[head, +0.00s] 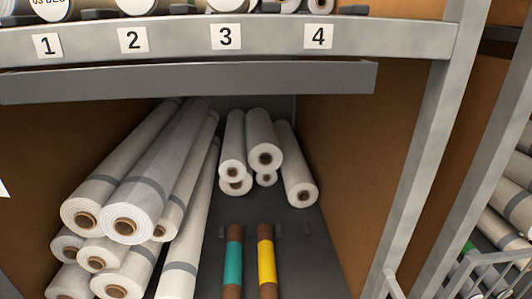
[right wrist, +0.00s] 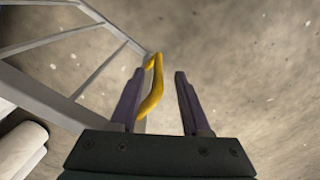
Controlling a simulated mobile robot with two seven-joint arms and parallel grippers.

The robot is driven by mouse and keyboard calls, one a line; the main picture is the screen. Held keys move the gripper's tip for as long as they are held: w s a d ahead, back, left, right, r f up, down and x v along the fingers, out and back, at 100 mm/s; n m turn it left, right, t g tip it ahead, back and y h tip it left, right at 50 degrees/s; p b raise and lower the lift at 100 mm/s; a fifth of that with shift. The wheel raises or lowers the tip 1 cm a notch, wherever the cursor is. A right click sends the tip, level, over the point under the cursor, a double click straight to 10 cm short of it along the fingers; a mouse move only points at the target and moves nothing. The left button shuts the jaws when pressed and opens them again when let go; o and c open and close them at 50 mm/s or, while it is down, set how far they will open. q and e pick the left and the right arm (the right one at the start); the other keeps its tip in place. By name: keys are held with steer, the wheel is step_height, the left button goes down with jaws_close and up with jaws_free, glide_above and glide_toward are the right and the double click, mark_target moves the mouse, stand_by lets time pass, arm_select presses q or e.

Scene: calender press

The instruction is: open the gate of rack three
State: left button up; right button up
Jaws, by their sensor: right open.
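In the right wrist view, a grey metal barred frame (right wrist: 62,92), which looks like a gate, runs in from the left. A yellow handle (right wrist: 153,93) is at its right end. My right gripper (right wrist: 160,74) is open, and the handle shows between its two dark fingers, closer to the left one. I cannot tell whether a finger touches it. In the head view, grey barred metalwork (head: 490,268) shows at the lower right; I cannot tell whether it is the same gate. No rack number shows on either. Neither gripper shows in the head view.
The head view shows a shelf edge (head: 275,38) with number plates 1 to 4. Below are several white rolls (head: 150,185), a teal-banded tube (head: 233,262) and a yellow-banded tube (head: 266,262). A grey post (head: 420,165) stands at right. Speckled floor (right wrist: 255,65) lies beyond my right gripper.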

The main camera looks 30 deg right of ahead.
step_height(320, 180, up, 8)
steer(key=p, duration=0.6)
steer(key=shift+r, duration=0.15)
steer(key=w+a+r+m+t+p, duration=0.1)
steer(key=w+a+r+m+p, duration=0.3)
steer(key=w+r+p, duration=0.6)
steer(key=w+a+r+m+t+p, duration=0.1)
steer(key=w+a+r+m+p, duration=0.45)
steer(key=r, duration=0.75)
steer(key=w+a+r+m+t+p, duration=0.1)
steer(key=w+r+m+p, duration=0.2)
steer(key=w+r+p, duration=0.7)
step_height(320, 180, up, 61)
steer(key=w+d+m+p, duration=0.1)
steer(key=m+p, duration=0.3)
steer(key=p, duration=4)
steer(key=shift+w+r+t, duration=0.15)
steer(key=shift+w+t, duration=0.15)
steer(key=shift+w, duration=0.6)
